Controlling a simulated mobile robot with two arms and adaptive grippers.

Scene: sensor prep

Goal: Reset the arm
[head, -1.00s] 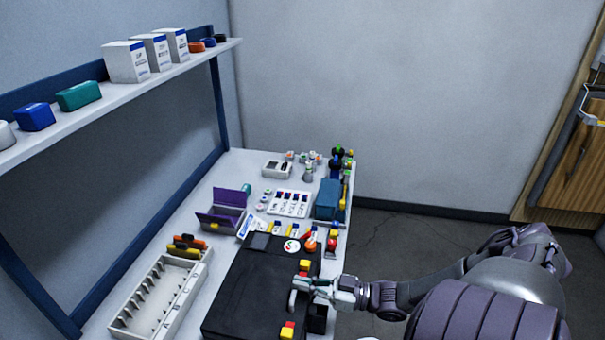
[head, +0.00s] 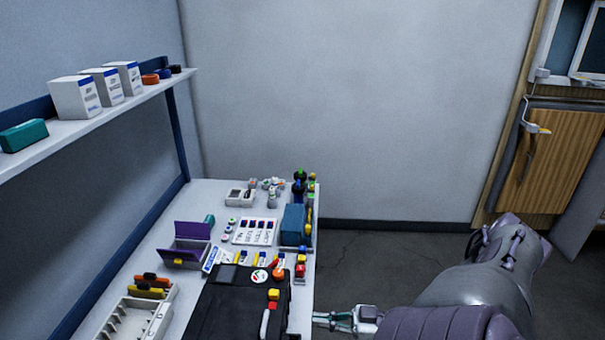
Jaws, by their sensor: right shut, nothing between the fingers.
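My right arm comes in from the lower right. Its gripper (head: 328,318) is shut and empty, just off the right edge of the table near the bottom of the head view. It points left toward the black case (head: 222,312) and is apart from it. The case has a white handle (head: 265,322), a yellow block (head: 274,294) and an orange knob (head: 278,274) on its right side. The lower part of the case is cut off by the frame. My left gripper is not in view.
A shelf (head: 110,116) with cartons runs along the left. The floor (head: 390,260) right of the table is clear.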

